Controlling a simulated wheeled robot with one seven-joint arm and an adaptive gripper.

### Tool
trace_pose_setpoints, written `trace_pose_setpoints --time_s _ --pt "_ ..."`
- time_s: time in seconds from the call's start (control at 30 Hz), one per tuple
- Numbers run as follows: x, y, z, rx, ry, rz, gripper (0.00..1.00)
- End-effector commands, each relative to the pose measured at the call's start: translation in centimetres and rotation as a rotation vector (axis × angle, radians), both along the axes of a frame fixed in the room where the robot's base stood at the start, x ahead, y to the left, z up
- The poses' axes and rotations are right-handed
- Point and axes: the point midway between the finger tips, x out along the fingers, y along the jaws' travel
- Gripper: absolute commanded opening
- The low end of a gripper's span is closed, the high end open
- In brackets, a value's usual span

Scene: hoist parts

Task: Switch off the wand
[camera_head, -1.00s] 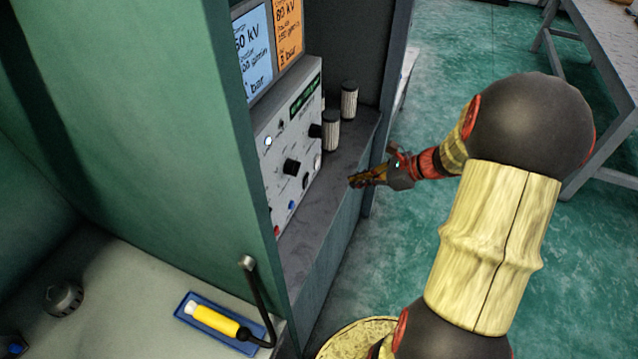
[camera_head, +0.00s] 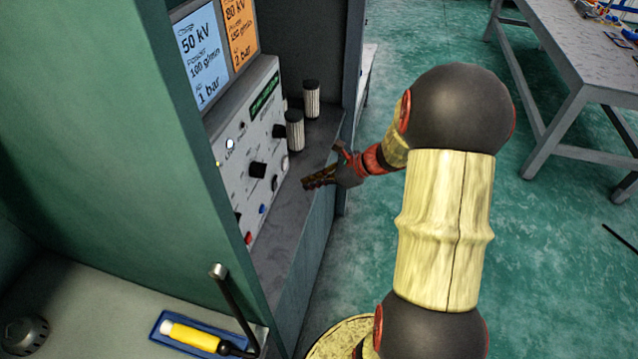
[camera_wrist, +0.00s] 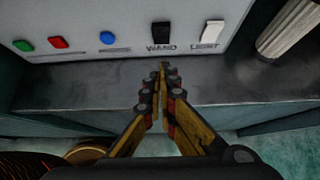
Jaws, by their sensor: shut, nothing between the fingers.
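The switch labelled WAND (camera_wrist: 161,29) is a dark rocker on the lower edge of the pale control panel in the wrist view. A white switch labelled LIGHT (camera_wrist: 211,33) is just right of it. My gripper (camera_wrist: 163,72) is shut and empty, its fingertips below and in front of the WAND switch, with a gap in the picture. In the head view my gripper (camera_head: 307,183) hangs over the grey ledge, right of the control panel (camera_head: 231,175). I cannot make out the WAND switch's position in the head view.
Blue (camera_wrist: 107,38), red (camera_wrist: 58,42) and green (camera_wrist: 23,45) buttons lie left of the switch. Ribbed cylinders (camera_head: 294,131) stand on the ledge (camera_head: 285,225). A green cabinet wall (camera_head: 120,130) closes the left. A yellow-handled tool (camera_head: 195,336) lies in a blue tray.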

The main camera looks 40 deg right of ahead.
Motion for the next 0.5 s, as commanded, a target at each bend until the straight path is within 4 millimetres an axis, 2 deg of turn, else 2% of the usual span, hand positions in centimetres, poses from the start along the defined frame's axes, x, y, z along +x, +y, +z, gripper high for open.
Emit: trace_pose_setpoints --time_s 0.03,0.2,0.5 --pt "0.7 0.6 -1.1 0.000 0.000 0.002 0.00" --pt "2.6 2.1 -3.1 0.000 0.000 0.003 0.00" --pt "5.4 4.1 -2.2 -0.002 -0.001 0.000 0.00"
